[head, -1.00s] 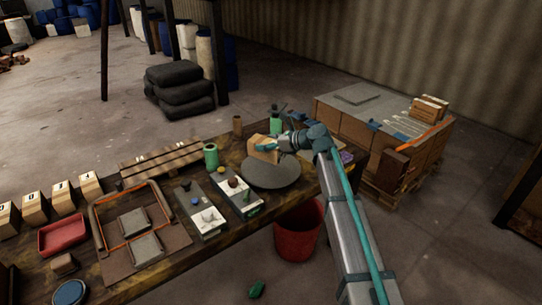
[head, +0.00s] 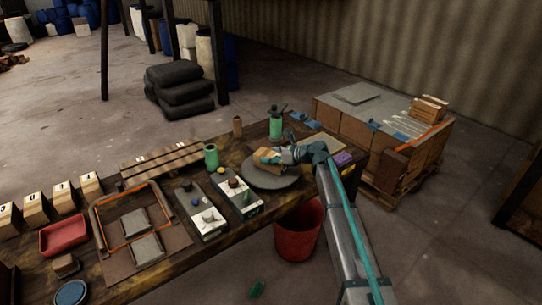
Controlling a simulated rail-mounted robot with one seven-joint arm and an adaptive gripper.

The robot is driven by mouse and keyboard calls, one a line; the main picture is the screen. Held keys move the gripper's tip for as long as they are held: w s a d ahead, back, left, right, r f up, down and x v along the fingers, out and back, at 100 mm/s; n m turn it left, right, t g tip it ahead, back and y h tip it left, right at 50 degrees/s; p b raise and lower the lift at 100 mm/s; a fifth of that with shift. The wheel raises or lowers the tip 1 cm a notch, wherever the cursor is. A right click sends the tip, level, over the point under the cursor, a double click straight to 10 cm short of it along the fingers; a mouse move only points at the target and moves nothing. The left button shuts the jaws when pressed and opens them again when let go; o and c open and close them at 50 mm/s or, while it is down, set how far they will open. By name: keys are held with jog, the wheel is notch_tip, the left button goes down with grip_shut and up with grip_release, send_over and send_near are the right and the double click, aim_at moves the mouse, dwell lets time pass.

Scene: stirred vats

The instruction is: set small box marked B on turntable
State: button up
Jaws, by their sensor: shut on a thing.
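A small tan box (head: 266,166) is in my gripper (head: 270,158), at the middle of the round grey turntable (head: 284,183) on the wooden table. My gripper is shut on the box from above and the right. The box looks low, at or very near the turntable's surface; I cannot tell whether it touches. Its letter cannot be read in this view. The gripper and the box hide part of the turntable's top.
Several marked tan boxes (head: 63,198) stand in a row at the table's left end. A red bin (head: 298,232) stands on the floor in front.

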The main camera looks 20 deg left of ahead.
jog(key=shift+f, duration=0.1)
jog(key=o, duration=1.5)
jog(key=shift+c, duration=0.2)
jog(key=b+v, duration=0.1)
jog(key=v, duration=1.1)
